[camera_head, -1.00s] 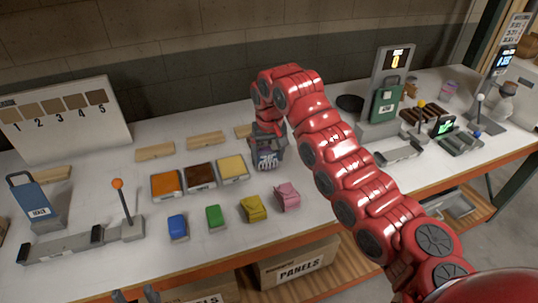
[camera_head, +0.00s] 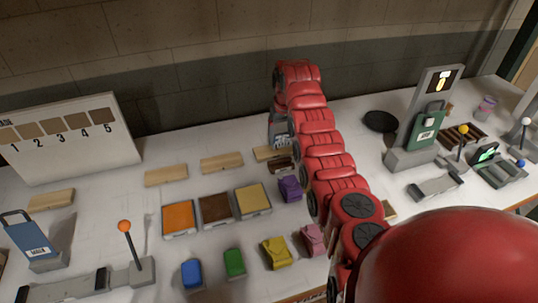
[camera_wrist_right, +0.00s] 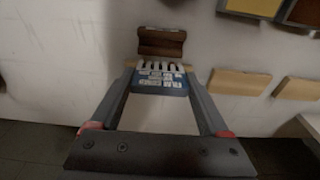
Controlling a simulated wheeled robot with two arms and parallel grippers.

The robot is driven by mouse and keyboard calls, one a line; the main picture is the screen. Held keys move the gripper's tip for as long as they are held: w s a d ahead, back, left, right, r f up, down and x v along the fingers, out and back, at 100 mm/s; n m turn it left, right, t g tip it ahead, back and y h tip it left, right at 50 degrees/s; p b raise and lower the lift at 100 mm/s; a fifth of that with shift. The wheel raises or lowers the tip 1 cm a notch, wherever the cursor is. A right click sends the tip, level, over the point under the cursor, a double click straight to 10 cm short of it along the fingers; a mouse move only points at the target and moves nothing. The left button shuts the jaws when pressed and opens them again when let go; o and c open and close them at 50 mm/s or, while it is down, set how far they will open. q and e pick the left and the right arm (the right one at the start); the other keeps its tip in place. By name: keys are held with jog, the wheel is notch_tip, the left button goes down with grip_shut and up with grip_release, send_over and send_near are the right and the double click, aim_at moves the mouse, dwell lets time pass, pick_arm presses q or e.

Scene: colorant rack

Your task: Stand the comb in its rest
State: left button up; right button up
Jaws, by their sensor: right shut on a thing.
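My right gripper (camera_head: 281,138) is at the back of the white table, beyond the coloured trays. In the right wrist view, its fingers (camera_wrist_right: 160,74) are shut on a grey-blue comb (camera_wrist_right: 160,86) with white teeth and white labels. The comb also shows, small and partly covered, in the head view (camera_head: 283,143). A dark brown slotted block (camera_wrist_right: 162,42), which looks like the rest, lies just beyond the teeth. It also shows just below the gripper in the head view (camera_head: 283,164). I cannot tell whether comb and block touch. My left gripper is out of view.
Light wooden blocks (camera_head: 222,162) stand along the back. Orange (camera_head: 179,217), brown and yellow trays sit left of my arm. Purple (camera_head: 290,188), yellow (camera_head: 276,252) and pink pieces are close to it. A green device (camera_head: 427,130) stands to the right.

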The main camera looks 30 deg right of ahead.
aim_at(282, 147)
jog(key=f, duration=0.2)
jog(key=f+p, duration=0.1)
jog(key=f, duration=0.1)
jog(key=shift+s+a+f+p, duration=0.1)
jog(key=shift+s+p, duration=0.1)
jog(key=shift+p, duration=0.1)
notch_tip(282, 147, down, 3)
jog(key=shift+f+p, duration=0.1)
jog(key=shift+p, duration=0.55)
jog(key=shift+f, duration=0.5)
jog(key=shift+w+f, duration=0.1)
jog(key=o, duration=1.2)
